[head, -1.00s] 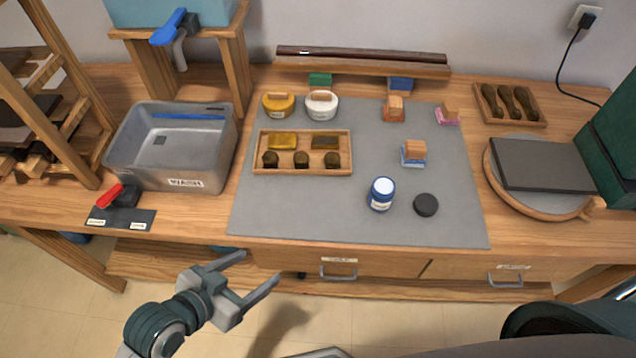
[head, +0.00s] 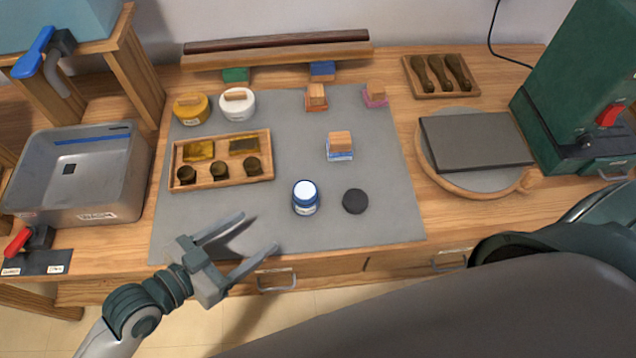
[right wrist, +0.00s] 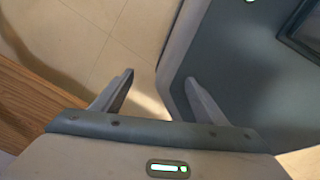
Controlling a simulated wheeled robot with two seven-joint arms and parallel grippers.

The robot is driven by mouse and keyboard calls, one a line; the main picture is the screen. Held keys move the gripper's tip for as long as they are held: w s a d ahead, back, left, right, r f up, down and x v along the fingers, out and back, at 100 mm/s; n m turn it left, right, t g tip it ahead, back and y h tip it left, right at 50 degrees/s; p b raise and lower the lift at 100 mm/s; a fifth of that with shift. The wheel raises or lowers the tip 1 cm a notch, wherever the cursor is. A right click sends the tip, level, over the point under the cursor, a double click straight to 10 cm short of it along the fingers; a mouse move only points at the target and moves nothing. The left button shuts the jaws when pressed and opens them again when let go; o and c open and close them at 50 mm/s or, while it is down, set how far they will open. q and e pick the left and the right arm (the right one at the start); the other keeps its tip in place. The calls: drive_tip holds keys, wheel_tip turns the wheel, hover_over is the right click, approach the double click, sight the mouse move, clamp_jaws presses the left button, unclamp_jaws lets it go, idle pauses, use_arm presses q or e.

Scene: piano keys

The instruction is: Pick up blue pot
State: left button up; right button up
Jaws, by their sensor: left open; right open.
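The blue pot (head: 306,198) stands upright on the grey mat (head: 290,225), with a white top and a white label. A round black lid (head: 355,201) lies on the mat just right of it. My left gripper (head: 262,232) is open and empty at the mat's front edge, to the left and in front of the pot, apart from it. My right gripper (right wrist: 158,88) shows in the right wrist view, open and empty, with floor and part of my own body beyond it. The pot is not in that view.
A wooden tray (head: 222,182) with dark-knobbed items lies left of the pot. A stamp-like block (head: 340,146) sits behind it. Yellow (head: 191,108) and white (head: 238,104) pots stand farther back.

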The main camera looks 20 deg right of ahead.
sight(295, 205)
use_arm(q)
drive_tip(key=shift+d, duration=0.1)
drive_tip(key=shift+s+a, duration=0.15)
drive_tip(key=shift+a, duration=0.15)
drive_tip(key=shift+d, duration=0.1)
drive_tip(key=shift+w+d+f, duration=0.15)
drive_tip(key=shift+w+d, duration=0.2)
drive_tip(key=shift+d, duration=0.2)
drive_tip(key=p+x, duration=0.3)
drive_tip(key=x, duration=0.7)
drive_tip(key=shift+d, duration=0.1)
drive_tip(key=shift+w+d+f, duration=0.15)
drive_tip(key=shift+w+d, duration=0.05)
drive_tip(key=shift+d, duration=0.1)
use_arm(e)
drive_tip(key=a+r, duration=0.2)
drive_tip(key=r, duration=0.1)
drive_tip(key=shift+s+a+r, duration=0.2)
drive_tip(key=shift+r, duration=0.05)
